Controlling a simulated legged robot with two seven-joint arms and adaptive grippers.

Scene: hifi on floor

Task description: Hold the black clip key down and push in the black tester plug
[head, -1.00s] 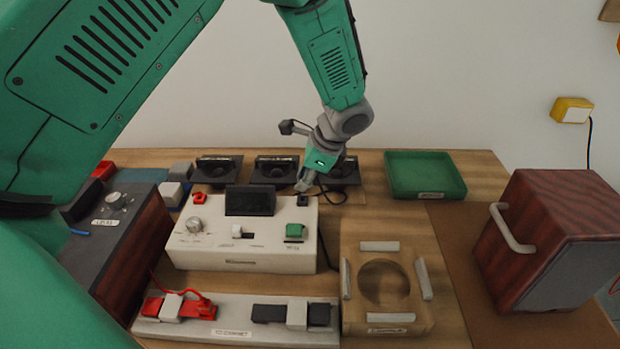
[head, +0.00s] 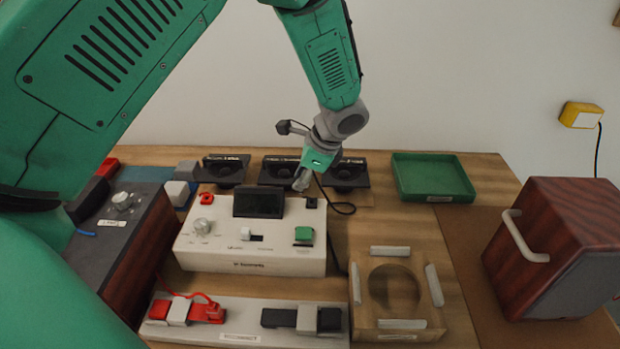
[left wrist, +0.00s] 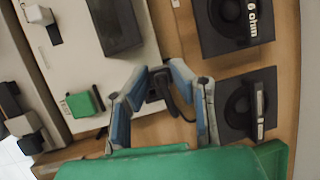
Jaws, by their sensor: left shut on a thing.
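The black tester plug (left wrist: 160,84), with a black cable, is between the fingers of my left gripper (left wrist: 160,76), which are shut on it. In the head view my left gripper (head: 303,184) is at the back right corner of the white tester (head: 250,262), just left of a black socket (head: 311,202). I cannot tell whether the plug touches or sits in the socket. The black clip (head: 280,317) lies on the white front rail (head: 250,338) with a grey key (head: 307,319) across it. No gripper is at this key. My right gripper is out of view.
Black speaker drivers (head: 345,175) stand behind the tester. A wooden ring fixture (head: 365,325) lies right of the rail. A dark amplifier (head: 125,220) is at left, a wooden speaker box (head: 560,240) at right, a green tray (head: 430,175) at back right.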

